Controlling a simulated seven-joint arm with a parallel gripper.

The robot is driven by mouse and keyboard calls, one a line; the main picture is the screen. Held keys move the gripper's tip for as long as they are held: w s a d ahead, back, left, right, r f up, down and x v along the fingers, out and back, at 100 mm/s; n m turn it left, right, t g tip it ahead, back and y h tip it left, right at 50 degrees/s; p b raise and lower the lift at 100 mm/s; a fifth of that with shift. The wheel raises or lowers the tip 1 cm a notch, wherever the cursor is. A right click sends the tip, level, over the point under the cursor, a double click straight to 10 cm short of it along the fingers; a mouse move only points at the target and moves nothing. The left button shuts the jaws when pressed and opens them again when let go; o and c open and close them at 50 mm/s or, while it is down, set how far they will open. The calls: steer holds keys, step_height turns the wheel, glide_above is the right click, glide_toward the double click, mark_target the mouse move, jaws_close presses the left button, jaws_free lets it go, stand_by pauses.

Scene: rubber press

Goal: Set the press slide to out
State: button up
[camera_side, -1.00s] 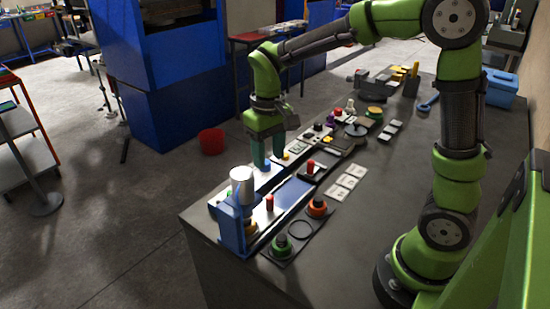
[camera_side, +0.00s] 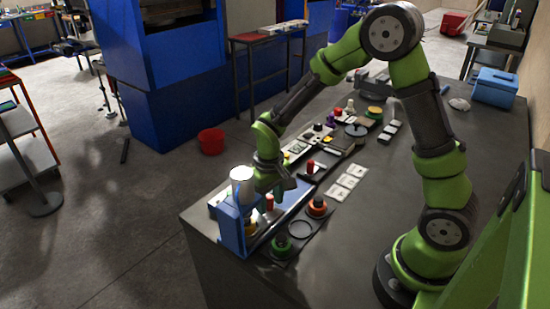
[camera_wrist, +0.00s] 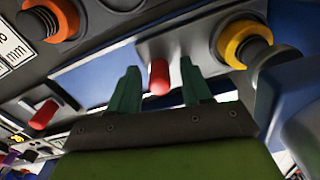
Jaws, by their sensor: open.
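The blue press (camera_side: 234,226) with its pale cylinder top (camera_side: 242,174) stands at the bench's near left corner. A red upright handle (camera_side: 269,202) is on the slide plate beside the press. It also shows in the wrist view (camera_wrist: 159,77), standing on a light strip. My gripper (camera_side: 268,196) is low over the slide; in the wrist view its two green fingers (camera_wrist: 161,68) are open, one on each side of the red handle, with gaps visible. A yellow-ringed round part (camera_wrist: 245,42) lies to the right, towards the press. The hand partly hides the slide plate in the side view.
A second red handle (camera_side: 310,166) stands farther back. An orange button (camera_side: 317,207) and a green button (camera_side: 281,244) sit in front of the slide. White label cards (camera_side: 347,182) lie on the bench.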

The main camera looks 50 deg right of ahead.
jaws_close()
steer(key=d, duration=1.2)
steer(key=shift+d+r, duration=0.1)
steer(key=shift+d, duration=0.3)
steer(key=shift+c, duration=1)
jaws_free()
steer(key=shift+o, duration=1)
steer(key=shift+a, duration=0.1)
